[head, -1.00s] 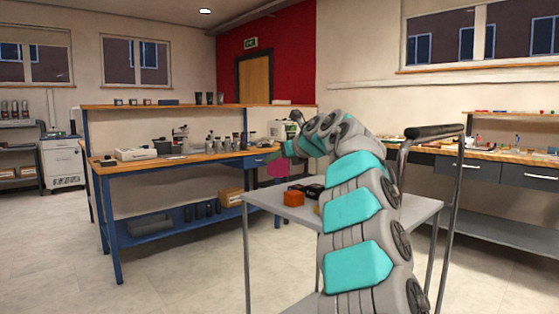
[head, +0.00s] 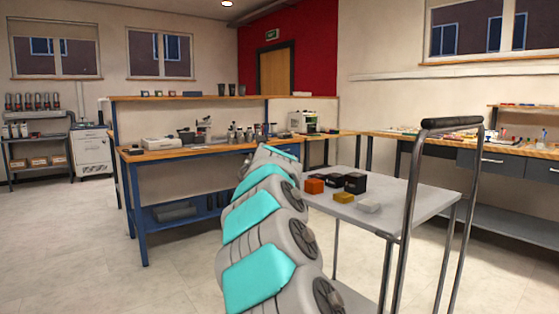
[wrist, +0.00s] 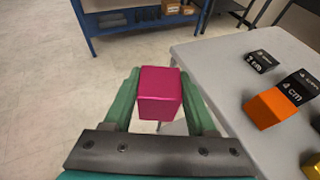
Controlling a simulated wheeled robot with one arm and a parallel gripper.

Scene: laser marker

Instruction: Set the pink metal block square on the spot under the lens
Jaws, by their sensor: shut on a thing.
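The pink metal block (wrist: 160,95) is between the two green fingers of my gripper (wrist: 160,78) in the wrist view. The gripper is shut on it and holds it in the air, just left of the grey cart top. In the head view my arm hides both gripper and block. A white machine (head: 304,121) stands at the right end of the blue-framed bench. I cannot tell whether it is the laser marker, and no lens or spot can be made out.
The grey cart (head: 400,196) carries an orange block (head: 314,186), several black blocks (head: 355,183), a yellow block (head: 343,197) and a pale block (head: 369,206). Its tall handle (head: 412,190) rises at the right. The blue-framed bench (head: 150,156) holds several small items. The floor at left is clear.

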